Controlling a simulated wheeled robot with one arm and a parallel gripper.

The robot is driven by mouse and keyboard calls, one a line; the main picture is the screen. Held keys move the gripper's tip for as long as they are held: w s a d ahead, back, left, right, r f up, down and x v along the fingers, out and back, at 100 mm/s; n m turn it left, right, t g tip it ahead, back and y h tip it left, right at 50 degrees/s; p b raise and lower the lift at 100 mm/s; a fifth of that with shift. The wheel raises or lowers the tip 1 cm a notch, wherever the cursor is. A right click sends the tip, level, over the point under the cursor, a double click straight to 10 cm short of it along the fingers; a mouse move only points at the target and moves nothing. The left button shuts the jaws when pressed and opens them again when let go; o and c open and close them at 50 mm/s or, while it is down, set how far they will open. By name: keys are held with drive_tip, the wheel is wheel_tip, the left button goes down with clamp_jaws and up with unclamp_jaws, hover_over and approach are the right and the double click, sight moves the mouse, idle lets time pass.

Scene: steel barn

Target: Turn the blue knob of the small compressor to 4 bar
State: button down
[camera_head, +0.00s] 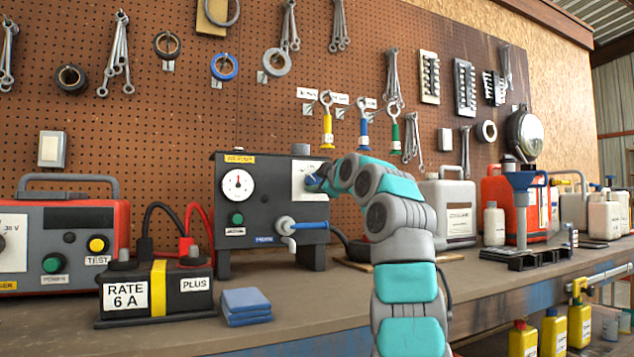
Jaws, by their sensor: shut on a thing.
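The small compressor (268,196) is a dark box on short legs on the bench. A round white gauge (238,186) is on its front left, with its needle pointing roughly straight up; its figures are too small to read. A white plate (308,170) on its front right carries the blue knob (311,181), mostly hidden by my gripper. My gripper (319,182) is shut on the blue knob, reaching in from the right. The knob's scale and pointer cannot be read.
A blue-handled tap (298,225) sticks out below the plate. A green button (237,218) is under the gauge. A battery (155,291), a folded blue cloth (246,305) and a red charger (65,240) stand left. Jugs (448,208) stand right. The front bench middle is clear.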

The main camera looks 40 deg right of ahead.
drive_tip(key=shift+m, duration=0.4)
drive_tip(key=shift+w+a, duration=0.1)
drive_tip(key=m, duration=0.4)
drive_tip(key=shift+f, duration=0.1)
drive_tip(key=shift+m+b, duration=0.3)
drive_tip(key=shift+m, duration=1.8)
